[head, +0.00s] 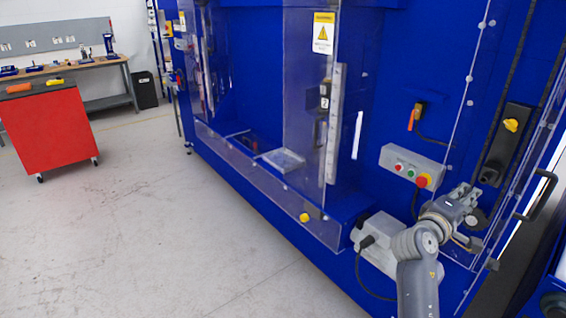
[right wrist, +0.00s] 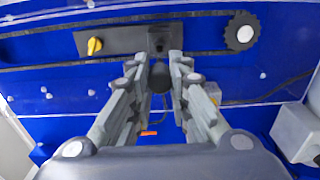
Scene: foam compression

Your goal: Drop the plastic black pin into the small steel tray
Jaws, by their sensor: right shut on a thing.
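My right gripper (head: 466,196) is in front of the blue machine at the right of the head view. In the right wrist view its two fingers (right wrist: 160,68) are closed in on a dark, rounded thing (right wrist: 160,77), which looks like the black pin. The fingers hide part of it, and its far end is hard to tell from the dark fitting behind. A small, shallow, pale grey tray (head: 283,160), seemingly the steel tray, lies inside the machine behind clear panels, well left of the gripper. My left gripper is not in view.
The grey button box (head: 412,165) and a black plate with a yellow knob (head: 510,126) are close to the gripper. A clear upright panel (head: 310,110) stands by the tray. A red cabinet (head: 48,130) is far left; open floor (head: 150,230) lies between.

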